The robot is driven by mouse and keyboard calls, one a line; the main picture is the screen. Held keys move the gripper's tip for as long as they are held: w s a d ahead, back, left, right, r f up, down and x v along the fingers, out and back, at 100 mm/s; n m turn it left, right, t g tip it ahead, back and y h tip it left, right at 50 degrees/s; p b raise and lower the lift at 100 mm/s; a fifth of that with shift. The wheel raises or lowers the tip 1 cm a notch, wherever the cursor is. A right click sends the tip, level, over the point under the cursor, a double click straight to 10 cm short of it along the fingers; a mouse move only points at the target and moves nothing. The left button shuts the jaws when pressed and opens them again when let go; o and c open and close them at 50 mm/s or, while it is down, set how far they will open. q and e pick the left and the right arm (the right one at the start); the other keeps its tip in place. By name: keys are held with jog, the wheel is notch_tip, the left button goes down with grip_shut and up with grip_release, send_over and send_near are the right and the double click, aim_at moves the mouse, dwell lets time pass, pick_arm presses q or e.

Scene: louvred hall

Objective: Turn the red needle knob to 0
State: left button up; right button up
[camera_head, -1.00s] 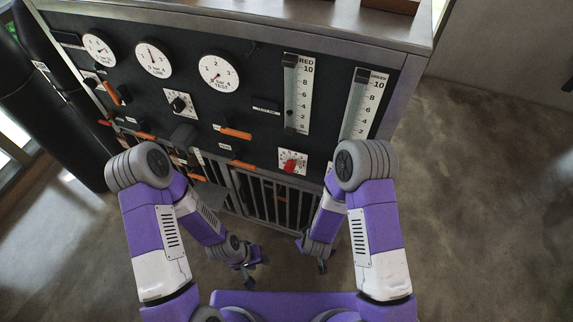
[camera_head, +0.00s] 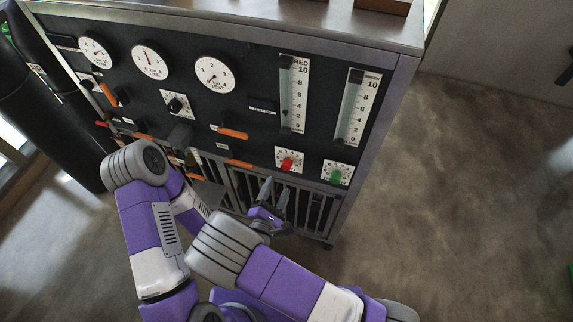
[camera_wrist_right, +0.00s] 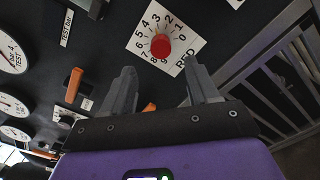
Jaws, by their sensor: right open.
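The red needle knob (camera_head: 286,164) sits on a white numbered dial plate low on the dark panel, below the red gauge tube. In the right wrist view the round red knob (camera_wrist_right: 161,45) stands at the centre of its dial, beyond the fingertips. Which number it points to cannot be told. My right gripper (camera_head: 274,188) is open and empty, just below the knob and apart from it. Its two grey fingers also show in the right wrist view (camera_wrist_right: 160,74), spread either side of the knob's line.
A green knob (camera_head: 336,177) on its own dial is right of the red one. Orange-handled levers (camera_head: 233,132) stick out to the left. Barred grating (camera_head: 305,205) lies below the panel. Open floor (camera_head: 460,200) is at the right.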

aim_at(285, 169)
jog(key=b+x, duration=0.1)
jog(key=x, duration=0.6)
jog(key=shift+w+d+f+b, duration=0.1)
jog(key=shift+w+f+b, duration=0.1)
jog(key=shift+b, duration=0.15)
jog(key=shift+w+r, duration=0.1)
jog(key=shift+w, duration=0.1)
jog(key=shift+w+d, duration=0.15)
jog(key=shift+w, duration=0.05)
jog(key=shift+c, duration=0.2)
grip_shut()
dwell(0.7)
